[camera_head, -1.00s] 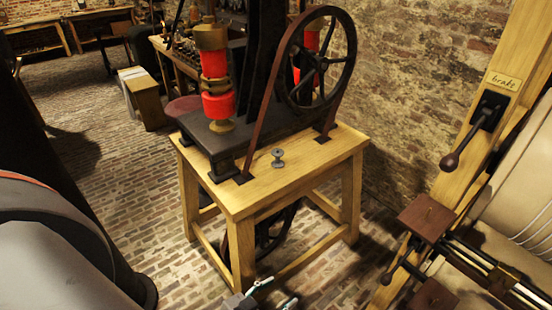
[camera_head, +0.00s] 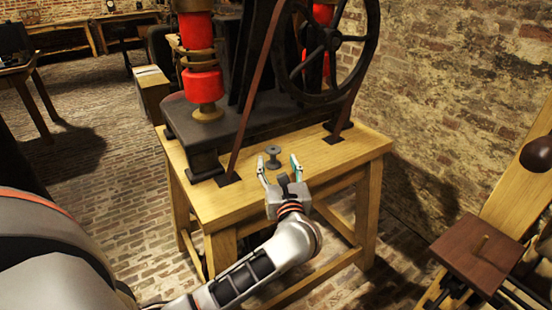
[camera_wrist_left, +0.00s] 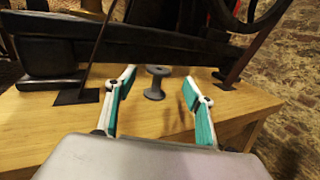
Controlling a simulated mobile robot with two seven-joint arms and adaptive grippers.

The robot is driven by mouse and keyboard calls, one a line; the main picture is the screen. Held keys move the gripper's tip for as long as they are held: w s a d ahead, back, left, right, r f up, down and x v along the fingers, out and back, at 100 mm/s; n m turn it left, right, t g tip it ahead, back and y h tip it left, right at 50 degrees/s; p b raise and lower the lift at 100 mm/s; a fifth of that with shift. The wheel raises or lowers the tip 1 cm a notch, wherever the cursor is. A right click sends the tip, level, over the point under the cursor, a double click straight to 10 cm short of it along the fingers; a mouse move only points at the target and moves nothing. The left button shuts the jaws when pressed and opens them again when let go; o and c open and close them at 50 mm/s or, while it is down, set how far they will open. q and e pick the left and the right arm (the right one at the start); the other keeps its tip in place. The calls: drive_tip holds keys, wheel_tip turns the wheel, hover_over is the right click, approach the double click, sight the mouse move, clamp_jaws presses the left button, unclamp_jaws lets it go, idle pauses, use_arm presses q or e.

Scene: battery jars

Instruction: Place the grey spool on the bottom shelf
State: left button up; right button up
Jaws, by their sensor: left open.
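The grey spool (camera_head: 272,156) stands upright on the wooden table top (camera_head: 223,206), near its front edge. In the left wrist view the spool (camera_wrist_left: 155,82) stands between and a little beyond the two fingertips. My left gripper (camera_head: 278,167) is open and empty just in front of the spool, its fingers pointing at it; its teal-padded fingers (camera_wrist_left: 158,90) also show in the left wrist view. The table has lower rails (camera_head: 309,280) between its legs; a bottom shelf cannot be made out clearly. My right gripper is in neither view.
A machine with a dark base (camera_head: 255,120), red columns (camera_head: 203,85) and a large black wheel (camera_head: 330,40) stands on the table behind the spool. A brown wooden block (camera_head: 481,255) and a slanted beam are at right. Brick floor lies open at left.

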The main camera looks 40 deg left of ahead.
sight(274, 156)
use_arm(q)
drive_tip(key=shift+w+a+f, duration=0.2)
drive_tip(key=shift+w+f, duration=0.1)
drive_tip(key=shift+f, duration=0.05)
drive_tip(key=shift+w+a+r+n, duration=0.1)
drive_tip(key=shift+w+a+n, duration=0.2)
drive_tip(key=shift+w+a, duration=0.3)
drive_tip(key=shift+f+b+x, duration=0.15)
drive_tip(key=shift+x, duration=1.25)
drive_tip(key=shift+f+b+x, duration=0.15)
drive_tip(key=shift+x, duration=1.25)
drive_tip(key=shift+s, duration=0.1)
drive_tip(key=shift+c, duration=0.3)
drive_tip(key=c, duration=1.1)
